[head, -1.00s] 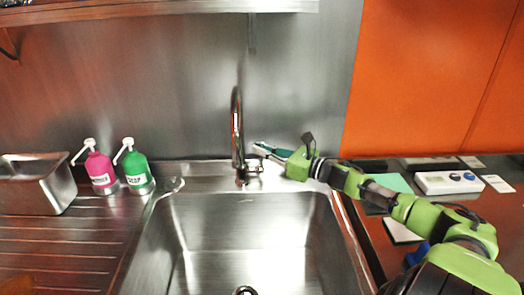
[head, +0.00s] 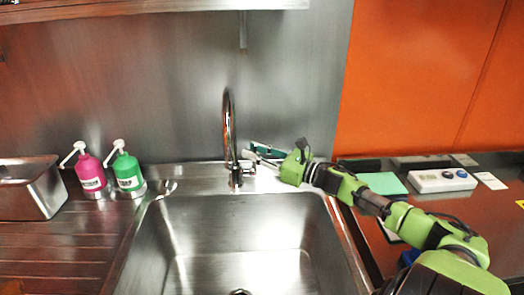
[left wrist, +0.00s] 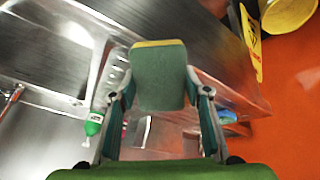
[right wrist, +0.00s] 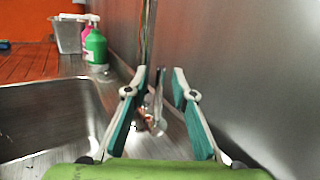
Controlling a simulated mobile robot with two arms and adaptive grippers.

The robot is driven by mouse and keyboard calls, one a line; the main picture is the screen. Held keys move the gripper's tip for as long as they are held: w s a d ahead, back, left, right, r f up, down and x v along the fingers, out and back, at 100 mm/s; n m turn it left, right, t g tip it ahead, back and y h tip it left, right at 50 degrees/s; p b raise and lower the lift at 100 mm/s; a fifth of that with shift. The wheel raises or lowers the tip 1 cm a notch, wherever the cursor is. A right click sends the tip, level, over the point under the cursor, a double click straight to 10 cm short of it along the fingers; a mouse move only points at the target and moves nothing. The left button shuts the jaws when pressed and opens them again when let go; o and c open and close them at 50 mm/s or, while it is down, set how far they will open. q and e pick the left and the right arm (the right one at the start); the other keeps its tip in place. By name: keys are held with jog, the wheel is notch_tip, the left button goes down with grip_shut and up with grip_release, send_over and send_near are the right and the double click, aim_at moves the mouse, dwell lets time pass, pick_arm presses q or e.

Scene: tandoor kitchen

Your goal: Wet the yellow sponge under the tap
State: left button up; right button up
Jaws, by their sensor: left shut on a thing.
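The sponge (left wrist: 158,80) shows a green face and a yellow edge in the left wrist view. My left gripper (left wrist: 158,100) is shut on it, one finger on each side. That gripper is outside the head view. The tap (head: 230,135) is a tall curved chrome spout behind the sink (head: 240,215). My right gripper (head: 254,156) is beside the tap base on the right. In the right wrist view, its fingers are apart, with the tap's lower part (right wrist: 150,118) showing between and beyond them. I cannot tell whether they touch the lever. No water stream shows.
Pink (head: 91,175) and green (head: 128,173) pump bottles and a steel bin (head: 30,187) stand left of the sink. A white box with knobs (head: 442,181) and a green sheet (head: 383,183) lie on the right counter. The visible basin is empty.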

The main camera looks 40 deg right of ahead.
jog(key=v, duration=1.2)
